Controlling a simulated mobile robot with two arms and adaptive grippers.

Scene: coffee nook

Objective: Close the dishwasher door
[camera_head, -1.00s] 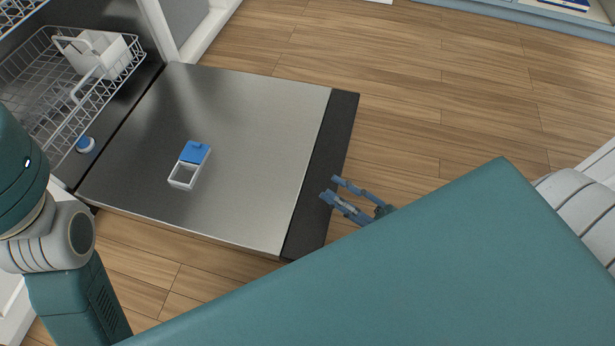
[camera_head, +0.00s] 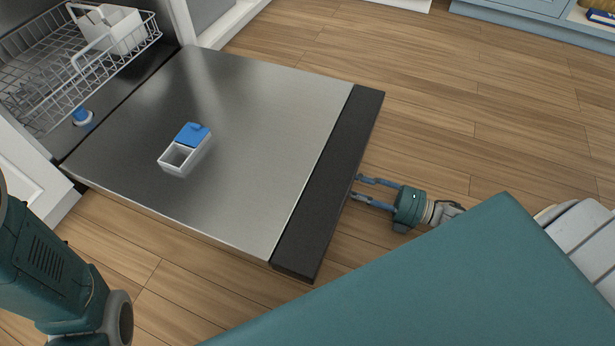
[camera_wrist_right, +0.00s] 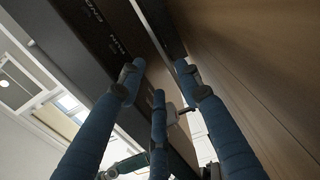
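The dishwasher door (camera_head: 265,100) hangs fully open and lies about level, with its steel inner face up. Its dark outer edge strip (camera_head: 335,180) points to the right. My right gripper (camera_head: 362,188) is at that dark edge, low beside it, with its fingers spread and nothing between them. In the right wrist view its blue fingers (camera_wrist_right: 150,100) are apart, pointing up toward the door's dark edge panel (camera_wrist_right: 100,45), which carries printed words. I cannot tell whether they touch it. My left arm shows at the lower left of the head view, but its gripper is out of frame.
A wire rack (camera_head: 75,65) with a white cutlery basket (camera_head: 108,28) sits inside the dishwasher. The detergent compartment (camera_head: 185,150) with a blue lid is on the door's face. Open wooden floor (camera_head: 450,110) lies beyond the door. Blue cabinets (camera_head: 535,20) stand at the upper right.

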